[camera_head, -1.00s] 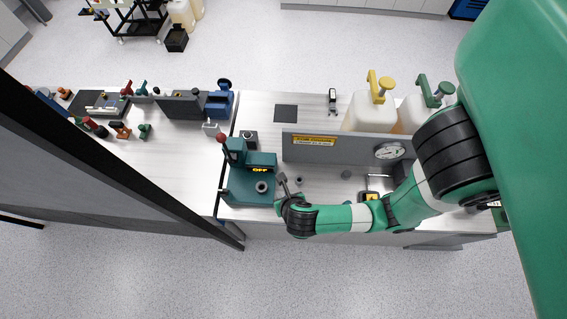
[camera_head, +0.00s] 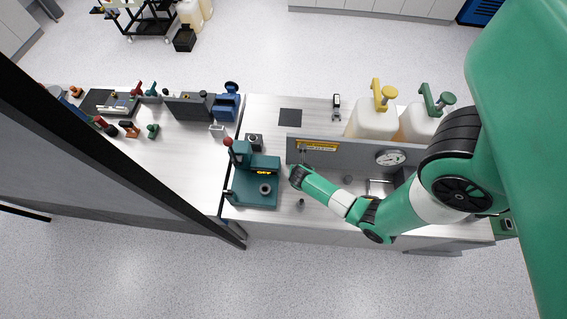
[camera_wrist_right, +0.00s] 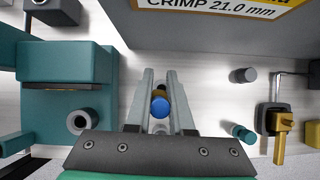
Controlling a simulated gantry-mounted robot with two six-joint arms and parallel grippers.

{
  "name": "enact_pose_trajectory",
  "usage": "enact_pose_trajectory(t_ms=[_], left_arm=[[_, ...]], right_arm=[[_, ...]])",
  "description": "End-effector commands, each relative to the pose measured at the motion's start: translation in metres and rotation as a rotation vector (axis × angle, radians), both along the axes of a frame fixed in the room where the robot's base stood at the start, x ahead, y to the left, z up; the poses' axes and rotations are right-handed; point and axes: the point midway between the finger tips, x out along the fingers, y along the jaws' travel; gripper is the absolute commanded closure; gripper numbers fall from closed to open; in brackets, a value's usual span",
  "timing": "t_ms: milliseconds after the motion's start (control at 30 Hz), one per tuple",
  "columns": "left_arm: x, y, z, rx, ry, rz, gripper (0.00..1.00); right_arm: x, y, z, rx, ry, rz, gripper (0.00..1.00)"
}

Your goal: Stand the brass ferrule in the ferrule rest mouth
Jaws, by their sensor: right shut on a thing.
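My right gripper (camera_wrist_right: 161,84) is shut on a small piece in the right wrist view. The piece shows a brass-coloured part (camera_wrist_right: 160,89) and a round blue end (camera_wrist_right: 160,107) between the fingers. In the head view my right gripper (camera_head: 303,153) is in front of the grey panel, just right of the teal machine; the held piece is too small to make out there. A grey ring-shaped mouth (camera_wrist_right: 82,120) stands on the teal machine (camera_wrist_right: 65,88), left of the fingers; it also shows in the head view (camera_head: 265,188). I cannot tell whether it is the ferrule rest. My left gripper is not in view.
A grey cylinder (camera_wrist_right: 243,75), a teal cylinder (camera_wrist_right: 243,133) and a yellow-handled tool (camera_wrist_right: 280,125) are right of the fingers. A small post (camera_head: 300,204) stands near the front edge.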

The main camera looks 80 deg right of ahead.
Motion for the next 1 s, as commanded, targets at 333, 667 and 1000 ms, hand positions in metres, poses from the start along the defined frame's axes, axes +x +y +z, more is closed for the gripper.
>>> enact_pose_trajectory(t_ms=[333, 667, 1000], left_arm=[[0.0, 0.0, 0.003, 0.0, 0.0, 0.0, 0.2], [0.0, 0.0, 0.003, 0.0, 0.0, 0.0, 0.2], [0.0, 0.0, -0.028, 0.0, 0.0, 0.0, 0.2]], right_arm=[[-0.014, -0.015, 0.006, 0.001, -0.001, -0.074, 1.0], [-0.014, -0.015, 0.001, 0.002, 0.001, -0.074, 1.0], [-0.014, -0.015, -0.037, 0.001, 0.001, -0.074, 1.0]])
